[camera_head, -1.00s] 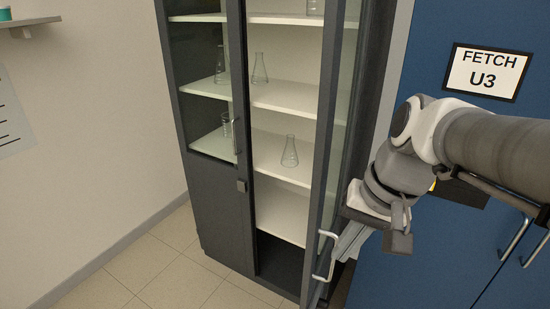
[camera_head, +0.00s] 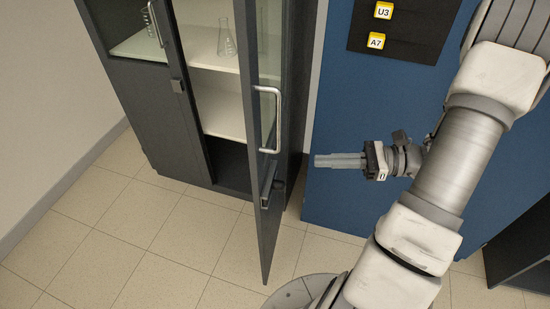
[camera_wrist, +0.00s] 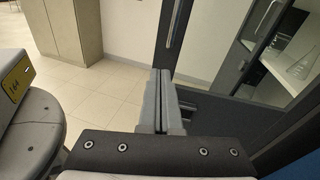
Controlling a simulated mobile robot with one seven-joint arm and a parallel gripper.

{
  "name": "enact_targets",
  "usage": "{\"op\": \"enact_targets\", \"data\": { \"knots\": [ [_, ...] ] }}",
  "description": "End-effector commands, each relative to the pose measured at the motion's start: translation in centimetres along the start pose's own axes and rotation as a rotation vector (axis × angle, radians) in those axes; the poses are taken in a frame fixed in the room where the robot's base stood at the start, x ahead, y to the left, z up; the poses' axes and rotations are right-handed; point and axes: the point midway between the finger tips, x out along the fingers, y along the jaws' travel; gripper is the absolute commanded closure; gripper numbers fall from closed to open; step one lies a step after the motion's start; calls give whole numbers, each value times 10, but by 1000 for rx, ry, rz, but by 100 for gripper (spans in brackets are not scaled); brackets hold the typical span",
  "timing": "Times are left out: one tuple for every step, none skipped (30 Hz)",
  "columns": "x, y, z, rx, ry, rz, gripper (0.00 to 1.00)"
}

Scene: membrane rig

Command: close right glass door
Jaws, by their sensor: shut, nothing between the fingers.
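The right glass door (camera_head: 268,200) of the dark grey cabinet stands open, swung out toward me, with its silver bar handle (camera_head: 277,120) on the side facing right. My gripper (camera_head: 318,161) is shut and empty, to the right of the door and a little below the handle's height in the head view, with a gap between them.
The left door (camera_head: 150,110) of the cabinet is closed. A glass flask (camera_head: 226,40) stands on a shelf inside. A blue cabinet (camera_head: 345,205) is behind my arm. Tiled floor (camera_head: 130,235) is clear in front of the cabinet. The wrist view shows a beige cabinet (camera_wrist: 70,25) farther off.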

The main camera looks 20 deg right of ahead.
Motion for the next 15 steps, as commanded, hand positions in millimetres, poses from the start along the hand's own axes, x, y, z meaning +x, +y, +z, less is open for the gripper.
{"op": "enact_targets", "data": {
  "knots": [
    [-6, -1, -15, 32, -33, -44, 100],
    [-8, -2, -19, 46, -50, -64, 100],
    [-12, -3, -23, 60, -68, -88, 100],
    [-14, -4, -26, 69, -78, -101, 100],
    [-15, -4, -28, 76, -86, -111, 100],
    [-16, -5, -29, 82, -94, -121, 100],
    [-16, -6, -29, 85, -98, -126, 100],
    [-15, -6, -29, 87, -100, -129, 100],
    [-13, -6, -29, 88, -102, -130, 100],
    [-10, -6, -28, 88, -102, -130, 100],
    [-7, -7, -28, 87, -102, -128, 100],
    [-2, -7, -27, 86, -102, -127, 100],
    [3, -8, -26, 86, -102, -127, 100],
    [9, -8, -26, 87, -102, -126, 100],
    [17, -9, -26, 87, -102, -124, 100]
  ]
}}
